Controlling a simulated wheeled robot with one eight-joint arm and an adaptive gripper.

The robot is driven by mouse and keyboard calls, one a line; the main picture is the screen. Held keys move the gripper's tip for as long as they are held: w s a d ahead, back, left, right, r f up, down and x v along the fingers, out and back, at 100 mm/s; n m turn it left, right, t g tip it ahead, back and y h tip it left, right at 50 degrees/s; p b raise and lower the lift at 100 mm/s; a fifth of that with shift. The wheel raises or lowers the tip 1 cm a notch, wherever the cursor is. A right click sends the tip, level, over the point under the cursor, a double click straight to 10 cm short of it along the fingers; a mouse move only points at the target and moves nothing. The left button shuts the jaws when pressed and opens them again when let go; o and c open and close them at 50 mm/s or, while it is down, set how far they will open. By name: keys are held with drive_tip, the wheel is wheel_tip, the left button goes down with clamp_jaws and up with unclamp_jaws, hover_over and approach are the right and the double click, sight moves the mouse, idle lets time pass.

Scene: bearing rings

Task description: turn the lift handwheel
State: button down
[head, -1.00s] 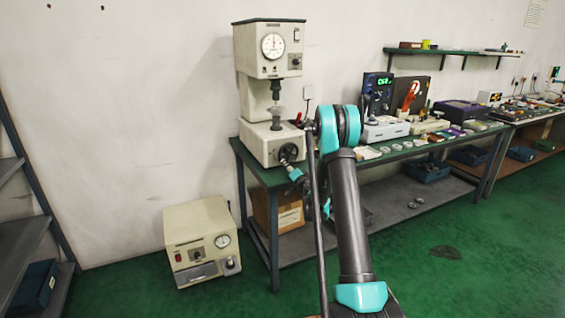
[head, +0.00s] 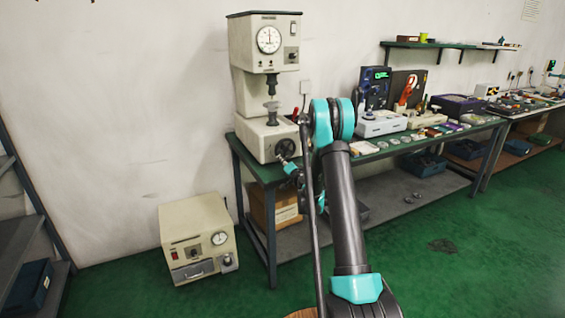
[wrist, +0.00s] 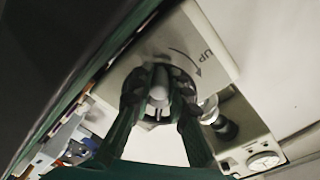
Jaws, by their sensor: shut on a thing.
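The lift handwheel (head: 286,147) is a small dark wheel on the front of the cream testing machine's base (head: 262,141). In the wrist view the handwheel (wrist: 183,82) shows as a dark lobed ring around a pale hub, beside a curved arrow marked UP. My gripper (wrist: 158,92) is shut on the handwheel, with its fingers reaching over the hub and hiding part of the wheel. In the head view my gripper (head: 290,163) is small and at the wheel's front; its fingertips are hard to make out.
The machine's upper head with a dial (head: 268,40) stands above a small round stage (head: 272,107). A green bench (head: 372,150) carries several instruments and rings to the right. A cream box with a gauge (head: 198,240) sits on the floor. Green floor is clear at right.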

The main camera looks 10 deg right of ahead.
sight(277, 152)
drive_tip(key=m, duration=0.1)
drive_tip(key=r+m, duration=0.1)
drive_tip(key=m, duration=0.1)
drive_tip(key=a+m, duration=0.1)
drive_tip(key=shift+s+r, duration=0.2)
drive_tip(key=shift+r, duration=0.1)
drive_tip(key=shift+a+r+m, duration=0.1)
drive_tip(key=shift+r+m, duration=0.3)
drive_tip(key=shift+m, duration=0.6)
drive_tip(key=shift+r+m, duration=0.35)
drive_tip(key=shift+m, duration=0.65)
drive_tip(key=c, duration=1.4)
unclamp_jaws()
drive_tip(key=shift+c, duration=0.2)
drive_tip(key=v, duration=1.2)
drive_tip(key=shift+r, duration=0.25)
